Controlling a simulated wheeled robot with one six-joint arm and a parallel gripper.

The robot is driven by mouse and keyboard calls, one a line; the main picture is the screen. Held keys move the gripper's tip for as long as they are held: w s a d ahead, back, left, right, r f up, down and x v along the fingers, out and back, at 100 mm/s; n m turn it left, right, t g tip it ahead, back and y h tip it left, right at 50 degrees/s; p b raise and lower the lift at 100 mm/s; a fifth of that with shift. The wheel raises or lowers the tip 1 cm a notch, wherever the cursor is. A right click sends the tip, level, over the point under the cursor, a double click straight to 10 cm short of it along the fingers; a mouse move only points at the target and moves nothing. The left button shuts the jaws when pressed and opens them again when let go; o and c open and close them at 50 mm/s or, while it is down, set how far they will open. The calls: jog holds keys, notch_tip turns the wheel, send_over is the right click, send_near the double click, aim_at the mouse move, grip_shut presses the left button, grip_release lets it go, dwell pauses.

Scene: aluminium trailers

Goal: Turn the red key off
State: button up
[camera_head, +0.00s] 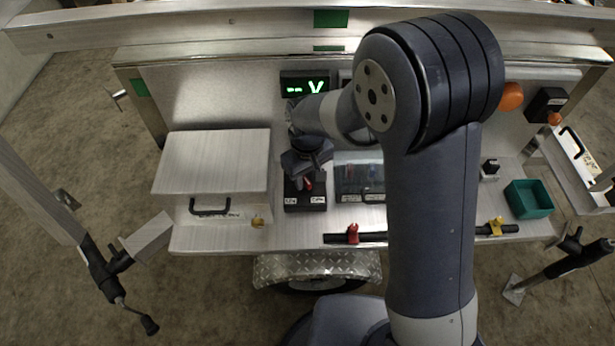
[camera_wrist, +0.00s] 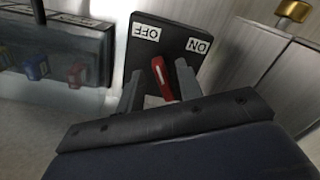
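The red key (camera_wrist: 162,78) sits on a black switch box (camera_wrist: 170,28) with white OFF and ON labels, which appear upside down in the wrist view. There the key leans slightly left at its far end. My gripper (camera_wrist: 160,82) has one grey finger on each side of the key. A gap shows on the left; the right finger is close to the key, and I cannot tell whether it touches. In the head view my gripper (camera_head: 306,168) is above the black box (camera_head: 305,201), and a bit of the red key (camera_head: 308,184) shows beneath it.
A silver case (camera_head: 212,165) with a black handle stands left of the switch box. A dark box with coloured levers (camera_head: 359,180) stands to its right. A green-lit display (camera_head: 304,86) is behind. A black bar with a red clamp (camera_head: 352,234) runs along the front edge.

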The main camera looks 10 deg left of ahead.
jog(key=shift+f, duration=0.3)
jog(key=shift+c, duration=0.5)
grip_shut()
